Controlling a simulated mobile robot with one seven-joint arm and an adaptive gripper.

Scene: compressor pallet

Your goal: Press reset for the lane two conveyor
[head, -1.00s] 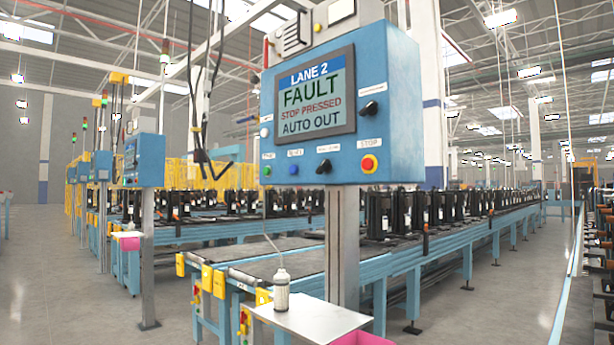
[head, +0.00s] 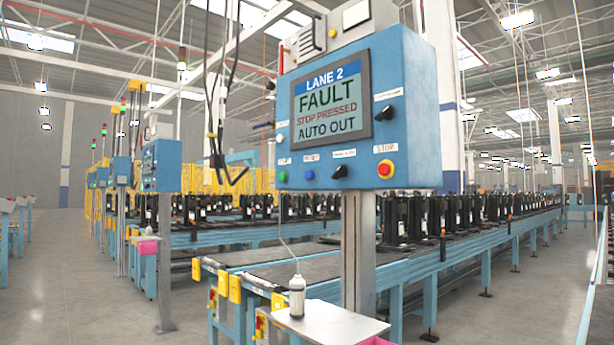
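The blue lane two control panel (head: 412,95) stands on a grey post right of centre in the head view. Its screen (head: 331,101) reads LANE 2, FAULT, STOP PRESSED, AUTO OUT. The label over the stop reads STOP; the other small labels are too small to read surely. Another black knob (head: 384,113) sits right of the screen. My gripper is not in view.
A small shelf (head: 335,325) on the post holds a white bottle (head: 297,297). A conveyor (head: 400,270) with several dark compressors runs behind the panel. More blue panels (head: 161,165) stand at the left. Grey floor (head: 60,270) at the left is clear.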

